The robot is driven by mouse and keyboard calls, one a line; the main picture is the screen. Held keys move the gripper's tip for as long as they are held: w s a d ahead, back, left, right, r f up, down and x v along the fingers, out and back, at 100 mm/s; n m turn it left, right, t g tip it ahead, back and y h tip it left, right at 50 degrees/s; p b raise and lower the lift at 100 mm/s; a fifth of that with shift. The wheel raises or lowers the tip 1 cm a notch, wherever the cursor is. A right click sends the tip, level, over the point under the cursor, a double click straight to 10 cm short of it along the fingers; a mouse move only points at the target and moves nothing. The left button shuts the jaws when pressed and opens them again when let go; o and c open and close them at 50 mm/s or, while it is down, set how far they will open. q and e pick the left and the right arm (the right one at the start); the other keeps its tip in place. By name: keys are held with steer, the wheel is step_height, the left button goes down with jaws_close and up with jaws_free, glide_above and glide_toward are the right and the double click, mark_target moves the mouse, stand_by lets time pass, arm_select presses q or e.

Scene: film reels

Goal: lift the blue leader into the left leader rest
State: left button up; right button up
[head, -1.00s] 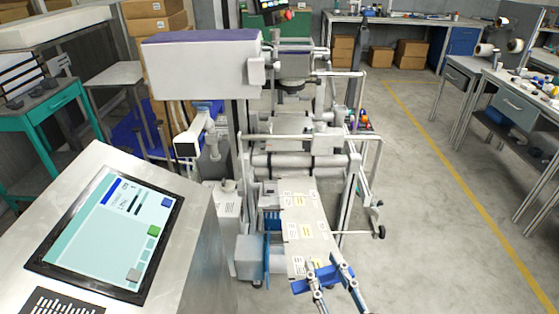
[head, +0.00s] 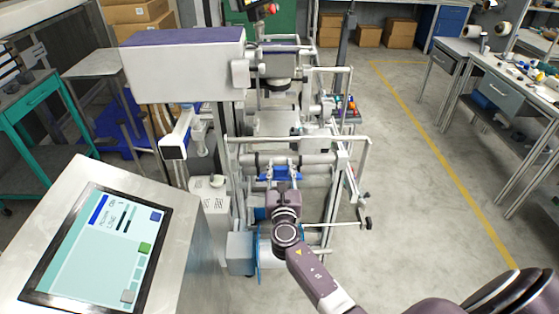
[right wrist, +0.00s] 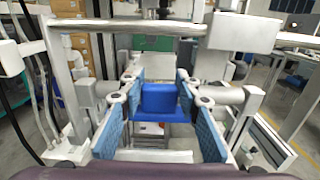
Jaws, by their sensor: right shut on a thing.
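The blue leader (right wrist: 160,101) is a solid blue block between the light-blue finger pads of my right gripper (right wrist: 158,84) in the right wrist view. The gripper is shut on it. In the head view my right gripper (head: 281,170) reaches the front rollers of the machine, with the blue leader (head: 280,178) at its fingertips, partly hidden by the gripper. I cannot tell which part of the machine is the left leader rest. My left gripper is not in view.
The grey machine (head: 180,75) has a horizontal bar (head: 310,139) just beyond my gripper and rails on both sides. A console with a screen (head: 95,245) stands at lower left. A bench (head: 500,100) is at right. The floor between is clear.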

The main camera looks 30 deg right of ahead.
steer(key=shift+w+d+r, duration=0.1)
steer(key=shift+w+r, duration=0.1)
steer(key=shift+w, duration=0.4)
steer(key=shift+f+b, duration=0.75)
steer(key=shift+f, duration=0.05)
step_height(320, 180, down, 7)
steer(key=b, duration=0.6)
steer(key=shift+r+b, duration=0.1)
steer(key=shift+b, duration=0.2)
arm_select(q)
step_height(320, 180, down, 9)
steer(key=b, duration=0.1)
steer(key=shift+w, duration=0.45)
arm_select(e)
steer(key=shift+f, duration=0.65)
arm_select(q)
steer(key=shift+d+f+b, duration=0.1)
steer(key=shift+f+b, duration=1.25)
steer(key=shift+b, duration=0.05)
arm_select(e)
steer(key=shift+s+f, duration=0.1)
steer(key=shift+f, duration=1.4)
steer(key=o, duration=1.3)
steer(key=shift+o, duration=0.2)
steer(key=v, duration=1.2)
